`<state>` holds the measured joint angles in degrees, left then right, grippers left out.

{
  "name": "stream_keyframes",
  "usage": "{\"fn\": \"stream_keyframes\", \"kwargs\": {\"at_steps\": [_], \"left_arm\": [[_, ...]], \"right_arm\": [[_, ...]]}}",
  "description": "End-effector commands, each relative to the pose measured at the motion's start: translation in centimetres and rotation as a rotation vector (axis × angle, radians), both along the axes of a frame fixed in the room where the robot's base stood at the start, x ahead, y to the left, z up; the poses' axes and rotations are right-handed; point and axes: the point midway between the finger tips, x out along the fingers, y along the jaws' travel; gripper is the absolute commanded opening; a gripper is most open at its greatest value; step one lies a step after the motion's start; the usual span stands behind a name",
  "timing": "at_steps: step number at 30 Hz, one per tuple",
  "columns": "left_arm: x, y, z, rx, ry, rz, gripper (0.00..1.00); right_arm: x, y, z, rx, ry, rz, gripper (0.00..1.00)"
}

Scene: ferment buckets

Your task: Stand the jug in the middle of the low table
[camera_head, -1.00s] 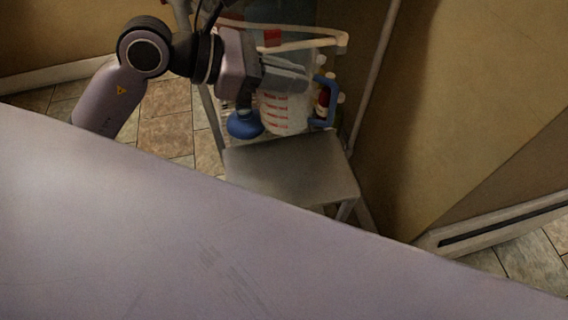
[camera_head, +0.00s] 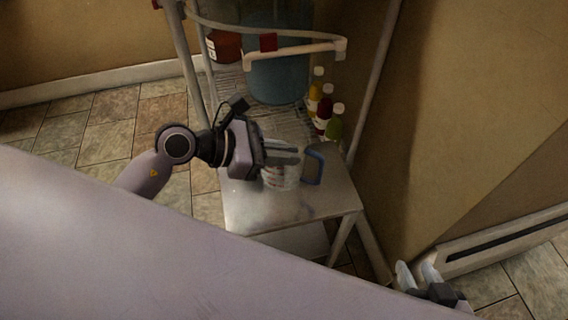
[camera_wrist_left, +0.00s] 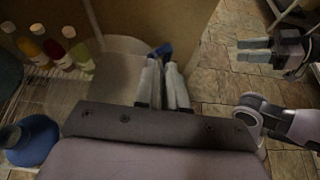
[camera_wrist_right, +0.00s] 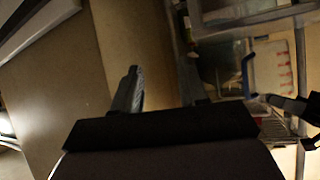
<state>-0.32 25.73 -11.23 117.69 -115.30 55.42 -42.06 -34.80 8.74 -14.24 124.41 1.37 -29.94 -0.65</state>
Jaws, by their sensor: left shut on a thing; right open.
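The jug (camera_head: 279,178), pale with red markings and a blue handle (camera_head: 314,166), is upright over the low table (camera_head: 250,208). My left gripper (camera_head: 284,156) is shut on the jug near its top and hides part of it. A faint bluish reflection shows below the jug; I cannot tell whether its base touches the tabletop. The blue handle also shows beyond the fingers in the left wrist view (camera_wrist_left: 163,50). The jug (camera_wrist_right: 275,72) shows in the right wrist view too. My right gripper (camera_head: 420,277) is open and empty, low at the right, away from the table.
A wire rack behind the table holds a teal bucket (camera_head: 278,75), a brown jar (camera_head: 224,46) and several small bottles (camera_head: 323,112). A round blue object (camera_wrist_left: 32,140) is at the left in the left wrist view. The table's front and right parts are bare.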

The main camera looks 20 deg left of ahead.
Motion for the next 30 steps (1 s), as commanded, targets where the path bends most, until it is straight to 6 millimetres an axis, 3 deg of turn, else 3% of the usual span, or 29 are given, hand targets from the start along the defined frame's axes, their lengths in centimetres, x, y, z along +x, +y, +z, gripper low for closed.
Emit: {"fn": "stream_keyframes", "kwargs": {"at_steps": [1, 5, 17, 20, 21, 30], "left_arm": [[0.0, 0.0, -1.3, -0.002, 0.005, 0.002, 0.0], [0.0, 0.0, -2.7, -0.002, 0.002, 0.001, 0.0], [0.0, 0.0, -3.2, -0.001, 0.001, 0.0, 0.0], [0.0, 0.0, -3.2, -0.001, 0.002, 0.0, 0.33], [0.0, 0.0, -3.2, -0.001, 0.002, 0.0, 0.36], [0.0, 0.0, -3.0, -0.001, 0.002, 0.0, 0.36]], "right_arm": [[0.0, 0.1, -0.5, -0.002, -0.002, 0.004, 0.43], [0.2, 0.4, 0.0, -0.001, -0.014, 0.012, 0.43], [0.6, 0.7, 0.5, 0.002, -0.035, 0.019, 0.43], [0.6, 0.7, 0.6, 0.002, -0.035, 0.02, 0.43], [0.6, 0.7, 0.6, 0.002, -0.035, 0.02, 0.43], [0.4, 0.7, 0.7, 0.003, -0.031, 0.02, 0.43]]}}
